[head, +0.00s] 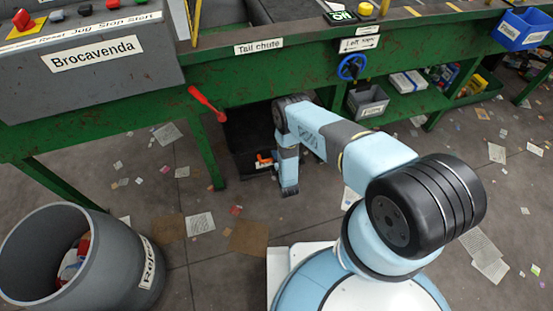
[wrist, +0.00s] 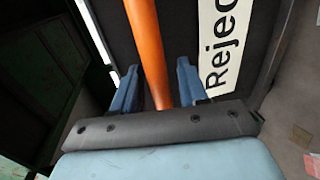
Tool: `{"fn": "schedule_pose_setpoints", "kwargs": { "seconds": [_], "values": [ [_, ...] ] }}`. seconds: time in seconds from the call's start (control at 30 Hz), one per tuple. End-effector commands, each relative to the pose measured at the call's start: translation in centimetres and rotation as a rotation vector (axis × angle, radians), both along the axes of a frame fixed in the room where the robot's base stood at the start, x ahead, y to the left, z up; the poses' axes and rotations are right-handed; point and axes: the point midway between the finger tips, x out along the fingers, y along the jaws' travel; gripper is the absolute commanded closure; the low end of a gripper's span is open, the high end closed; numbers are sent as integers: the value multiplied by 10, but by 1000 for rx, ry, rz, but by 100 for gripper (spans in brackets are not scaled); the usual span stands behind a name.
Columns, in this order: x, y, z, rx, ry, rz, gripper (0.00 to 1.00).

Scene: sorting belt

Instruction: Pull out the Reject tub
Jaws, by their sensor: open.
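The Reject tub (head: 243,135) is a black bin on the floor under the green bench in the head view, partly behind my arm. It has an orange handle, which shows in the wrist view (wrist: 148,45), and a white label reading "Rejec" (wrist: 222,45). My gripper (wrist: 157,88) has its two blue fingers apart, one on each side of the orange handle. Whether either finger touches the handle I cannot tell. In the head view the fingers are too small to make out beside the tub front.
A grey round bin (head: 110,265) with a label stands at front left. A red lever (head: 207,103) and a green bench leg (head: 207,155) are left of the tub. A grey bin (head: 368,103) sits on the shelf to the right. Papers litter the open floor.

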Motion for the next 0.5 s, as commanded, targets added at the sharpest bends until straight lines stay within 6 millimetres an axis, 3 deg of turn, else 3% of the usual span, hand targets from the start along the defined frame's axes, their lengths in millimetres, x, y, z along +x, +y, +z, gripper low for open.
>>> {"fn": "schedule_pose_setpoints", "kwargs": {
  "seconds": [0.17, 0.5],
  "values": [
    [0, -1, 0, 0, 0, -1, 57],
    [0, -2, 0, -1, 1, -2, 90]
  ]
}}
